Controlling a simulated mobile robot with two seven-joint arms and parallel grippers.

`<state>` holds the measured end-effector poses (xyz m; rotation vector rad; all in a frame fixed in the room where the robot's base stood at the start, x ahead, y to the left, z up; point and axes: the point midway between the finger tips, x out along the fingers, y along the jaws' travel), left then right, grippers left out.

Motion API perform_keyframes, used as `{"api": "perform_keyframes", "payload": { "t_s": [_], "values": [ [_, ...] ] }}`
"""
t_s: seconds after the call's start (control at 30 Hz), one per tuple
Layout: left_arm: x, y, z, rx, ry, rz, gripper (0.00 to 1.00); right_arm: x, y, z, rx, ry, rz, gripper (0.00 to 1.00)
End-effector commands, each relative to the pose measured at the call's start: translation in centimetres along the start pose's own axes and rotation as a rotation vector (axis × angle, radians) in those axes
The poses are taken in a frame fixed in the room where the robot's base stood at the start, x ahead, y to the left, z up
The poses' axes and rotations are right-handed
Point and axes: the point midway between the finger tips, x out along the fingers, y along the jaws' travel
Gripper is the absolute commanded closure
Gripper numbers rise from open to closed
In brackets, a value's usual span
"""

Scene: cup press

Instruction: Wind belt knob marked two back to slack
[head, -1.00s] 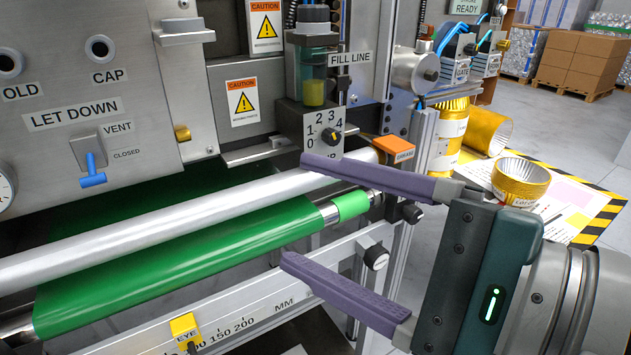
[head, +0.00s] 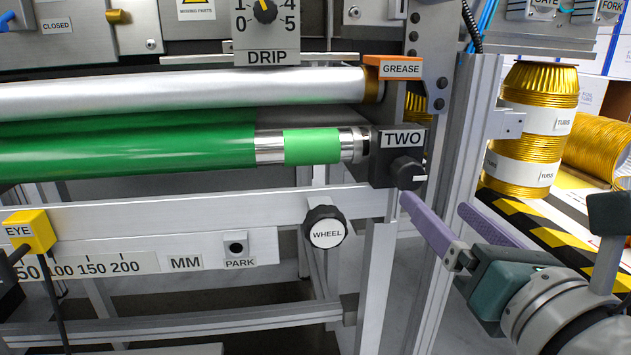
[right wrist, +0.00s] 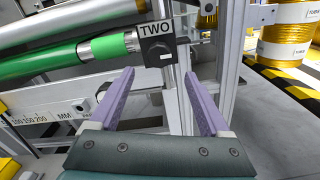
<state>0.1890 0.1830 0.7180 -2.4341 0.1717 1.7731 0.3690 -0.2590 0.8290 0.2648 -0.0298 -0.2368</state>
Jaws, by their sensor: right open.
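The black belt knob (head: 407,173) sits on a dark block labelled TWO (head: 402,139), at the right end of the belt roller. A white mark shows on the knob's right side. In the right wrist view the knob (right wrist: 160,53) lies just beyond the fingertips, roughly centred between them. My right gripper (head: 433,205) is open and empty, its purple fingers below and right of the knob, apparently not touching it. The green belt (head: 130,147) runs to the left, with a lighter green band on the roller end. My left gripper is not in view.
A WHEEL knob (head: 326,228) sits below on the rail, with a PARK socket (head: 236,247) and yellow EYE sensor (head: 30,231) to its left. An orange GREASE tag (head: 399,68) is above. An upright metal post (head: 465,130) stands right of the knob.

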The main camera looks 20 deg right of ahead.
Motion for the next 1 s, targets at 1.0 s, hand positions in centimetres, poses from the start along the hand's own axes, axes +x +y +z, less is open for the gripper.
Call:
{"api": "perform_keyframes", "payload": {
  "t_s": [1.0],
  "values": [
    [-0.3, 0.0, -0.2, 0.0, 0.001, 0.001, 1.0, 8.3, 0.1, 0.1, -0.005, 0.0, 0.003, 0.37]
  ]
}}
